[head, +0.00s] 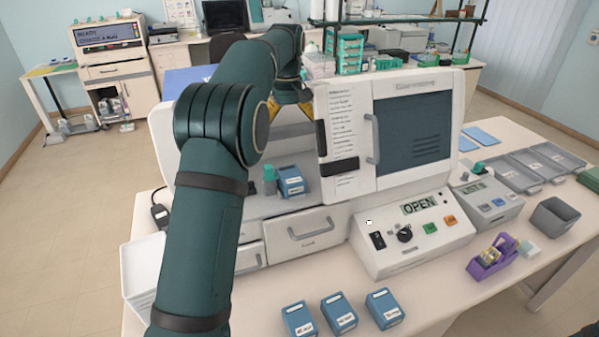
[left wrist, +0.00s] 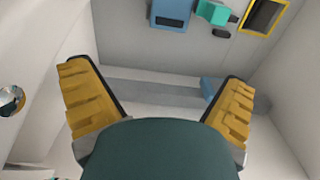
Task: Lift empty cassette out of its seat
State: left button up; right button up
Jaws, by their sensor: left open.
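A blue cassette (head: 291,181) with a white label sits inside the open bay of the staining machine, beside a small teal part (head: 269,175). A blue block (left wrist: 172,12), likely this cassette, shows at the top edge of the left wrist view, with a teal part (left wrist: 213,12) to its right. I cannot tell whether the cassette is empty. My left gripper (left wrist: 157,78) is open, with nothing between its yellow fingers. In the head view my left gripper (head: 289,106) is high in the bay, above and apart from the cassette, partly hidden by my arm.
The machine's door (head: 413,130) is at the bay's right; its control box (head: 412,235) reads OPEN. Several blue cassettes (head: 339,313) stand at the table front. A purple dispenser (head: 493,257) and a grey bin (head: 557,217) are at right. A yellow-framed opening (left wrist: 265,14) shows in the wrist view.

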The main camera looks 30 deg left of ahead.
aim_at(286, 168)
pick_arm(q)
jog(key=f, duration=0.7)
jog(key=shift+s+f, duration=0.3)
jog(key=shift+f, duration=0.1)
jog(key=shift+s+a+f, duration=0.1)
jog(key=shift+s+f, duration=0.1)
jog(key=shift+f, duration=1.2)
jog(key=shift+s+a+f, duration=0.1)
jog(key=shift+s+f, duration=0.05)
jog(key=shift+f, duration=1.25)
jog(key=c, duration=1.4)
